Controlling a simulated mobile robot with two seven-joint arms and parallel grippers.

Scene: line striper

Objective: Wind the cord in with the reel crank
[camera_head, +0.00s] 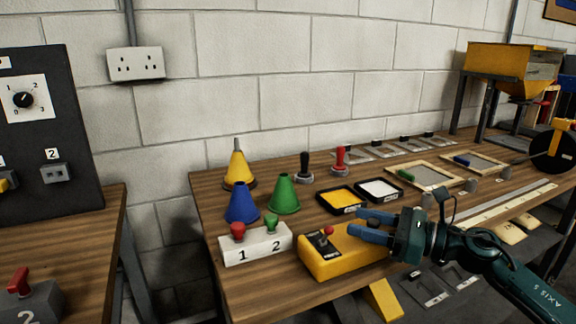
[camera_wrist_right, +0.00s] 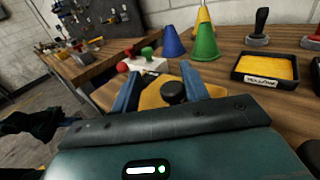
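A black disc with a yellow part (camera_head: 553,150) stands at the far right of the bench in the head view. It looks like the reel, but its crank and cord cannot be made out clearly. My right gripper (camera_head: 375,227) is far to its left, over the right end of a yellow box (camera_head: 328,262). In the right wrist view its fingers (camera_wrist_right: 160,88) are apart, with a black round knob (camera_wrist_right: 173,92) showing between them; contact cannot be judged. A dark shape (camera_wrist_right: 35,123) at the left edge there may be my left gripper, but its fingers are unclear.
Yellow, blue and green cones (camera_head: 284,194) and a white two-button box (camera_head: 256,245) stand left of the yellow box. Yellow and white trays (camera_head: 342,200), two upright handles and wooden frames (camera_head: 425,176) lie behind. A yellow hopper (camera_head: 510,65) stands at the back right.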

